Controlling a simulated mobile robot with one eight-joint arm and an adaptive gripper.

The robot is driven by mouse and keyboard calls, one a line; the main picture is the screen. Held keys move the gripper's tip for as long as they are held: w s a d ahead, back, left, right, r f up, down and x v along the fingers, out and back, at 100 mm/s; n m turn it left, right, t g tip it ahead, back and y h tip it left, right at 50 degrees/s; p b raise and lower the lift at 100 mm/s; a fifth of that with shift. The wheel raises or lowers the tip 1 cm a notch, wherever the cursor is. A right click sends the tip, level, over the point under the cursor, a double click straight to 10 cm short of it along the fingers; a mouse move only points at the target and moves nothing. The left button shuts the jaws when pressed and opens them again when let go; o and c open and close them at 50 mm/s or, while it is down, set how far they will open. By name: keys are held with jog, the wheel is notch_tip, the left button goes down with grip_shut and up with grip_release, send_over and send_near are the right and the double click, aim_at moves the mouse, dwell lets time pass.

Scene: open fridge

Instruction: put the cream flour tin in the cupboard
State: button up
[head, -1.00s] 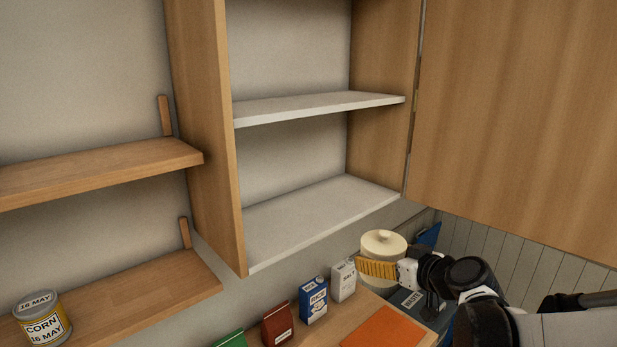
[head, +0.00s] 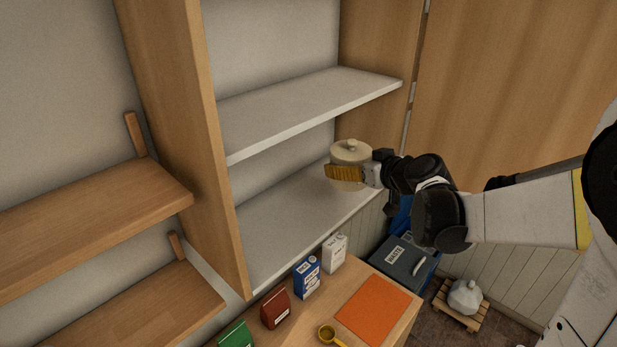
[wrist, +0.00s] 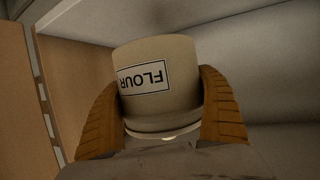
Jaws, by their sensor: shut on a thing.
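The cream flour tin (head: 350,152) is held upright in my gripper (head: 347,174), at the right part of the open cupboard's lower bay in the head view. In the wrist view the tin (wrist: 160,60) shows its FLOUR label upside down, with a ribbed orange-brown finger pressed on each side. The cupboard (head: 228,160) is open, with a middle shelf (head: 310,105) above the tin and a bottom shelf (head: 285,225) that looks bare. I cannot tell whether the tin's base touches the bottom shelf; the gripper hides part of it.
The open cupboard door (head: 510,90) stands at the right. Below are a salt box (head: 334,254), a rice box (head: 307,277), a red packet (head: 275,308), a green packet (head: 236,335), a yellow scoop (head: 328,334) and an orange mat (head: 374,309). A waste bin (head: 404,262) stands beyond the counter.

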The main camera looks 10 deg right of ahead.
jog(key=w+a+f, duration=0.1)
jog(key=a, duration=0.1)
jog(key=w+a+f, duration=0.3)
jog(key=shift+a+f, duration=0.1)
jog(key=shift+a, duration=0.25)
notch_tip(320, 180, down, 4)
jog(key=shift+w+f, duration=0.1)
jog(key=shift+w, duration=0.05)
jog(key=shift+f, duration=0.15)
jog(key=o, duration=1.3)
jog(key=shift+r, duration=0.2)
